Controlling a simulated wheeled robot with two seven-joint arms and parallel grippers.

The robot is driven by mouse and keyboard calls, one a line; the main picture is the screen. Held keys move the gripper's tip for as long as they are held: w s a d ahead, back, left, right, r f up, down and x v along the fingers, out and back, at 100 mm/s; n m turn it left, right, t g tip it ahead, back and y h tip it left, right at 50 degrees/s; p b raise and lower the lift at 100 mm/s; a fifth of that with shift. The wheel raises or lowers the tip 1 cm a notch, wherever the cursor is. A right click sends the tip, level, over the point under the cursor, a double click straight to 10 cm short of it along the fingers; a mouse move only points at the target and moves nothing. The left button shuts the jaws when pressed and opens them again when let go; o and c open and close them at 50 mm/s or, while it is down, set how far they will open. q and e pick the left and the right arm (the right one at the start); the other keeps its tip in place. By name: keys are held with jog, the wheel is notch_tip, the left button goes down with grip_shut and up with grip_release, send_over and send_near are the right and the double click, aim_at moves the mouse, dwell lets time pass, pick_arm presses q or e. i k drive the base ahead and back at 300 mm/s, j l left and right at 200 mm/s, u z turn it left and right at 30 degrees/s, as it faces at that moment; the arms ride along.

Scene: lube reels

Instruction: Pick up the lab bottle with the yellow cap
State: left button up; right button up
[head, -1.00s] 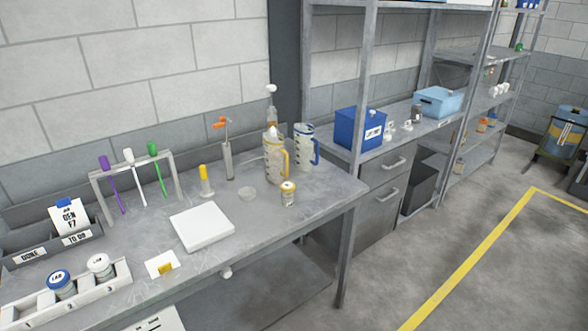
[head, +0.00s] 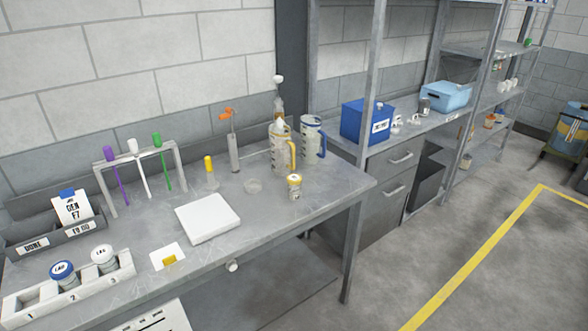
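A small lab bottle with a yellow-rimmed cap (head: 294,188) stands upright near the right end of the grey workbench (head: 330,192). It stands in front of a jug with a yellow handle (head: 282,150). Two similar bottles, one with a blue cap (head: 63,272) and one with a white cap (head: 103,258), sit in a white numbered rack (head: 35,303) at the front left. Neither of my grippers is in view.
A white square plate (head: 208,218) and a card with a yellow piece (head: 168,257) lie left of the bottle. A clear dish (head: 253,186) and a yellow-topped tube (head: 209,170) stand behind. A jug with a blue handle (head: 312,140) stands farther back. Open floor lies right.

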aim_at(294, 192)
jog(key=i+l, duration=0.2)
jog(key=l, duration=0.2)
jog(key=i+l, duration=0.2)
jog(key=l, duration=0.15)
jog(key=i+l, duration=0.2)
jog(key=l, duration=0.2)
jog(key=u, duration=0.05)
